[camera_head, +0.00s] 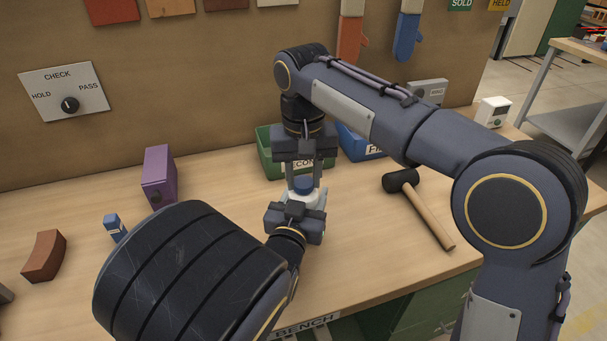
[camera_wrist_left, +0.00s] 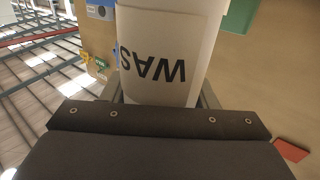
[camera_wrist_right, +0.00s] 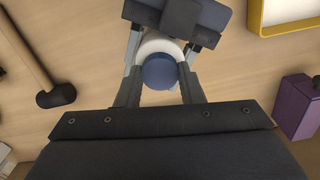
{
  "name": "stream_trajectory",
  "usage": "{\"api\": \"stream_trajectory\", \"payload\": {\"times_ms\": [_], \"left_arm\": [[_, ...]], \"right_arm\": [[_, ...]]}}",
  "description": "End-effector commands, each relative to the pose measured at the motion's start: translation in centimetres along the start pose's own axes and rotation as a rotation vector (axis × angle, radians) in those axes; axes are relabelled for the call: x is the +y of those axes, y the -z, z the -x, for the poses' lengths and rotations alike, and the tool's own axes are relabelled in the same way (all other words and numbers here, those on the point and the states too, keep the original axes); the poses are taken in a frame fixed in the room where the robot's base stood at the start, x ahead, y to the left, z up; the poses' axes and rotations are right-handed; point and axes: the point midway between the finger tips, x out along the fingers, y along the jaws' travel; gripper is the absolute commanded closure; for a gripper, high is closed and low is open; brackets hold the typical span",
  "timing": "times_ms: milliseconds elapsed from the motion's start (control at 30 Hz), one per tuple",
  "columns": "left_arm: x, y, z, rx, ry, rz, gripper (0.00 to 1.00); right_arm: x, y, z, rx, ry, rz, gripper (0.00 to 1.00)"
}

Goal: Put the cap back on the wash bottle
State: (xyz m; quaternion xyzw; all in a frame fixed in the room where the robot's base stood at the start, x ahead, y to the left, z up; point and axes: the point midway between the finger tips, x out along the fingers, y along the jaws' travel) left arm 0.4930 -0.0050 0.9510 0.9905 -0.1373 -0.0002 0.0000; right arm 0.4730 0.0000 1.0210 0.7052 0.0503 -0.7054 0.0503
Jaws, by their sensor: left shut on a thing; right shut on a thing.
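The white wash bottle (camera_head: 318,199) stands upright over the bench, partly hidden by my left gripper (camera_head: 300,207). In the left wrist view the bottle (camera_wrist_left: 168,55) fills the space between the fingers, with the upside-down letters "WAS" on it. My left gripper is shut on the bottle. My right gripper (camera_head: 304,180) points down from above and is shut on the blue cap (camera_head: 303,186). In the right wrist view the cap (camera_wrist_right: 159,72) sits between the fingers, over the bottle's white top (camera_wrist_right: 160,46). I cannot tell whether the cap touches the bottle's neck.
A green bin (camera_head: 266,156) and a blue bin (camera_head: 355,146) stand behind the grippers. A black mallet (camera_head: 430,215) lies to the right. A purple block (camera_head: 158,177), a small blue item (camera_head: 114,227) and a brown curved brick (camera_head: 44,257) are at left. Bench between is clear.

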Motion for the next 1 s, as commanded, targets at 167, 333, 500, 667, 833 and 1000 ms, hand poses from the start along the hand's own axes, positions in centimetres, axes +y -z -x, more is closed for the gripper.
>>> {"api": "stream_trajectory", "payload": {"times_ms": [167,333,500,667,833,1000], "left_arm": [[0.1,0.0,0.0,0.001,-0.002,0.0,1.0],[0.1,0.0,0.0,0.001,-0.001,0.0,1.0],[0.1,0.0,0.0,0.001,-0.001,0.0,1.0],[0.1,0.0,0.0,0.001,-0.001,0.0,1.0],[0.0,0.0,0.0,0.001,-0.001,0.0,1.0],[0.0,0.0,0.0,0.001,-0.001,0.0,1.0]], "right_arm": [[0.0,0.0,0.0,0.001,0.0,0.001,0.46],[0.0,0.0,0.0,0.001,0.0,0.003,0.4],[0.0,0.0,0.2,0.001,0.0,0.003,0.4],[0.0,0.1,2.0,0.004,0.001,0.003,0.4],[-0.1,0.1,5.0,0.004,0.002,0.002,0.4],[0.0,0.1,6.9,0.002,0.0,0.003,0.4]]}}
